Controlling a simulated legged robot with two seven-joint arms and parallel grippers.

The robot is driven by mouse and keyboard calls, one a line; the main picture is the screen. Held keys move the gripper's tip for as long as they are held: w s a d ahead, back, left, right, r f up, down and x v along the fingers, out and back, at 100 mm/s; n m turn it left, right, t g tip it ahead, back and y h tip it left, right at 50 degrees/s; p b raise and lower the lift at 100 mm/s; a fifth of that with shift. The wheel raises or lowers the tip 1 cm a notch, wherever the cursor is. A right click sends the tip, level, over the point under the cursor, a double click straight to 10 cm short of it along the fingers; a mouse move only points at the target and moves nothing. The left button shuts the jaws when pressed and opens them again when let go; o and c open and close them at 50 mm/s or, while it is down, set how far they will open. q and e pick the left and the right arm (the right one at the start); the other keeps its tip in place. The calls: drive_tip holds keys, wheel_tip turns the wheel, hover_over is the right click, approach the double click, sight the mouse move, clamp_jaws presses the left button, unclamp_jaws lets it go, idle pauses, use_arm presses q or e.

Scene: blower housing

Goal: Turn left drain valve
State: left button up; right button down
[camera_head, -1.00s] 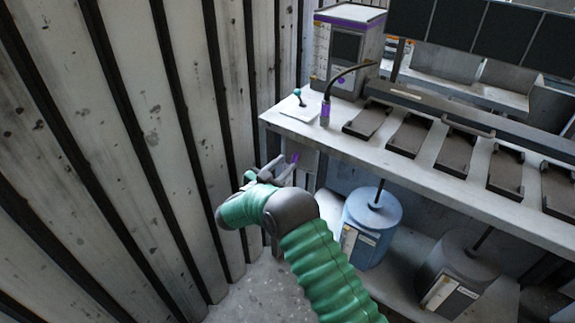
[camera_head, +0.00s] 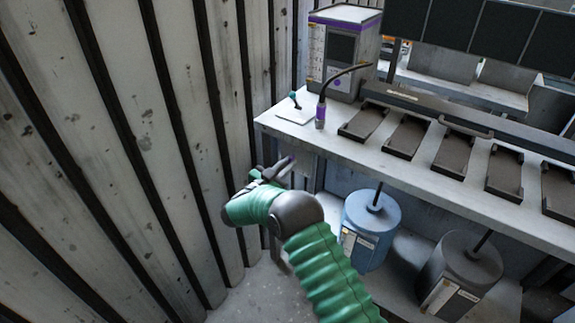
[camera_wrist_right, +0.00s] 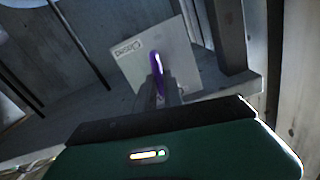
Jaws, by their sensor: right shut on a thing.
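The left drain valve shows as a purple handle (camera_wrist_right: 157,66) in front of a pale square plate with small lettering, in the right wrist view. In the head view, only a little purple (camera_head: 290,159) shows at the fingertips, under the left end of the bench. My right gripper (camera_head: 280,170) is shut on the handle, and its fingers also show in the wrist view (camera_wrist_right: 165,94). The fingers hide the lower part of the handle. My left gripper is not in view.
A ribbed metal wall (camera_head: 150,130) stands close on the left of my right arm. The bench (camera_head: 400,165) carries a lever, a gooseneck stalk and several dark trays. A blue canister (camera_head: 371,225) and a grey canister (camera_head: 455,278) stand below it.

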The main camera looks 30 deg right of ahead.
drive_tip(key=shift+m, duration=0.5)
drive_tip(key=m+b, duration=0.1)
drive_tip(key=m, duration=0.1)
drive_tip(key=m+b, duration=0.1)
drive_tip(key=m, duration=0.2)
drive_tip(key=m+b, duration=0.1)
drive_tip(key=m, duration=0.2)
drive_tip(key=shift+s+d+f, duration=0.15)
drive_tip(key=shift+s+f, duration=0.1)
drive_tip(key=shift+f, duration=0.1)
drive_tip(key=shift+s+f+m+b, duration=0.1)
drive_tip(key=shift+m+b, duration=1.2)
drive_tip(key=shift+m, duration=0.5)
drive_tip(key=shift+f+m+b, duration=0.1)
drive_tip(key=shift+m+b, duration=1.2)
drive_tip(key=shift+m, duration=0.5)
drive_tip(key=c, duration=1.5)
unclamp_jaws()
drive_tip(key=shift+d+f, duration=0.1)
drive_tip(key=shift+o, duration=0.2)
